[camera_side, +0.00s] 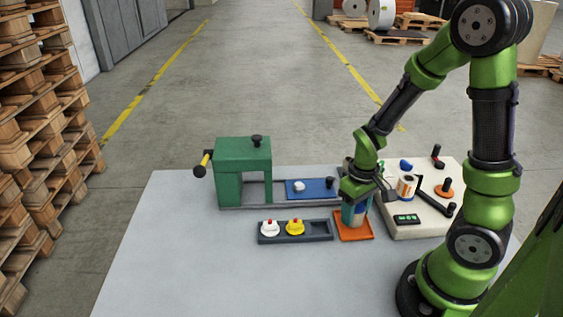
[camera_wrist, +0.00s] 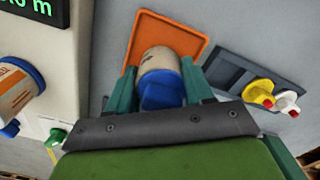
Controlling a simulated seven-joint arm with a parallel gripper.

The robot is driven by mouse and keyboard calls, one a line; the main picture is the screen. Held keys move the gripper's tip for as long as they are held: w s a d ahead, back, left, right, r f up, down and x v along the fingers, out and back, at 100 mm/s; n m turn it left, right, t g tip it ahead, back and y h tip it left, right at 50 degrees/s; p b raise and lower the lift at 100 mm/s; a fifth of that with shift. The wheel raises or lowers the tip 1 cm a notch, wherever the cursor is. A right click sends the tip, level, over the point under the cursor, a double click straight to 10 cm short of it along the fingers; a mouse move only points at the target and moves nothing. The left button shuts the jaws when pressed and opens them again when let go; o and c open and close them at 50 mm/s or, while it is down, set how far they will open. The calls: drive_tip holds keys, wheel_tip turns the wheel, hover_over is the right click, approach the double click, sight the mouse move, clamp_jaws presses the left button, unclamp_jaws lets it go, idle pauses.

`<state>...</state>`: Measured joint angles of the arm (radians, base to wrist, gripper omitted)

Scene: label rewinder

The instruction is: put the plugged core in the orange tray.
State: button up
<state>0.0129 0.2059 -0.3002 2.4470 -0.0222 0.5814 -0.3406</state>
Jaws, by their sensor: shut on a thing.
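The plugged core (camera_wrist: 163,72), a tan cardboard tube with a blue plug in its near end, sits between my gripper's two green fingers (camera_wrist: 162,90) in the wrist view. My gripper (camera_side: 354,218) is shut on it. The orange tray (camera_wrist: 172,33) lies below and behind the core in the wrist view. In the side view the fingers and core are over the orange tray (camera_side: 355,236). The fingers hide most of the core there. I cannot tell whether the core touches the tray floor.
Left of the tray is a dark grey holder (camera_side: 322,229) with a white plug (camera_side: 270,228) and a yellow plug (camera_side: 295,227). A green press (camera_side: 243,165) with a blue plate (camera_side: 312,189) stands behind. The white rewinder (camera_side: 430,225) stands close on the right. The front table is clear.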

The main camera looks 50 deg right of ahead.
drive_tip(key=shift+f, duration=0.4)
drive_tip(key=shift+f, duration=0.1)
drive_tip(key=o, duration=0.7)
drive_tip(key=shift+o, duration=0.2)
wheel_tip(320, 180, up, 12)
drive_tip(key=shift+r, duration=0.1)
drive_tip(key=s+a+r+m+t+y, duration=0.1)
drive_tip(key=a+r+t+y, duration=0.1)
drive_tip(key=a+r+t, duration=0.5)
drive_tip(key=a+r, duration=0.3)
drive_tip(key=a, duration=0.1)
drive_tip(key=shift+s+r, duration=0.15)
drive_tip(key=shift+r, duration=0.25)
